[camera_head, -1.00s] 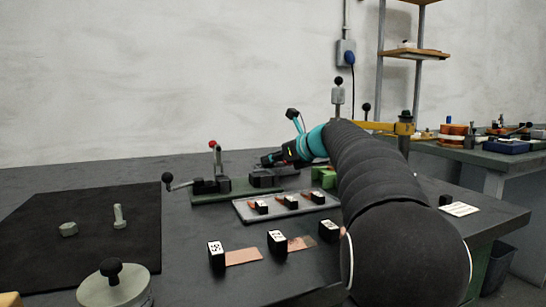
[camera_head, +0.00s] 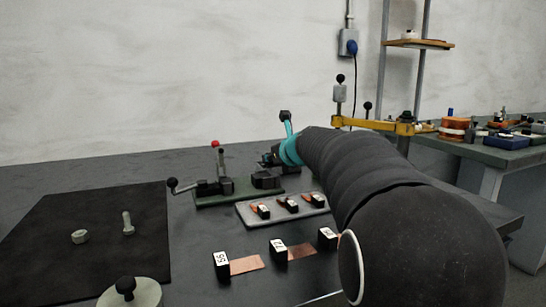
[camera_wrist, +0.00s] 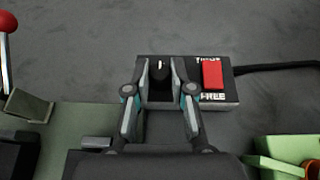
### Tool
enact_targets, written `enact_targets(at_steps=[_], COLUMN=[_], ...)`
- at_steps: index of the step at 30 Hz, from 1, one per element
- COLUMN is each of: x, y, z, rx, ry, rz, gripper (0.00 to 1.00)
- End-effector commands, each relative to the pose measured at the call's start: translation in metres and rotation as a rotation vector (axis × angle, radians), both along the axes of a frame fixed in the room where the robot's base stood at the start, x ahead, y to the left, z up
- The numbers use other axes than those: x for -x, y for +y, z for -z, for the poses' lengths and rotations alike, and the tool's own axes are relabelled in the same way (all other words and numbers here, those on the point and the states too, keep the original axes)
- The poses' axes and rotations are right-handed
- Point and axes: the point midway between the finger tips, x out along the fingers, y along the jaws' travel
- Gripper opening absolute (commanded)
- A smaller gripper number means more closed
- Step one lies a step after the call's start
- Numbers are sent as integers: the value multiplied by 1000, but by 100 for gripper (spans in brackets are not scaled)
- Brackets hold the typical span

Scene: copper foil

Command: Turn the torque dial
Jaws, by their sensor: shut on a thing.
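The torque dial (camera_wrist: 158,72) is a small dark knob with a pale pointer mark on top of a grey control box (camera_wrist: 187,101), seen in the wrist view. My gripper (camera_wrist: 161,91) has one finger on each side of the dial and is shut on it. In the head view my gripper (camera_head: 270,159) is at the back of the bench, partly behind the green fixture, and the dial cannot be made out.
A red switch (camera_wrist: 213,75) marked FREE sits right of the dial, with a black cable (camera_wrist: 275,67) leaving the box. A green fixture (camera_head: 230,195) with a red-knobbed lever (camera_head: 219,160) stands nearby. Copper strips (camera_head: 246,264) and a grey tray (camera_head: 246,215) lie in front.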

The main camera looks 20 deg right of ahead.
Motion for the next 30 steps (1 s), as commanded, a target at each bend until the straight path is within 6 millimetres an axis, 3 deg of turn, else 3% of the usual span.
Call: enact_targets(at_steps=[4, 5, 8, 20, 30], x=[0, 0, 0, 5, 60], y=[0, 0, 0, -1, -3], z=[0, 0, 0, -3, -26], rx=[0, 0, 0, 1, 3], ry=[0, 0, 0, -1, -3], rz=[0, 0, -1, 0, 0], gripper=[0, 26, 49, 49, 49])
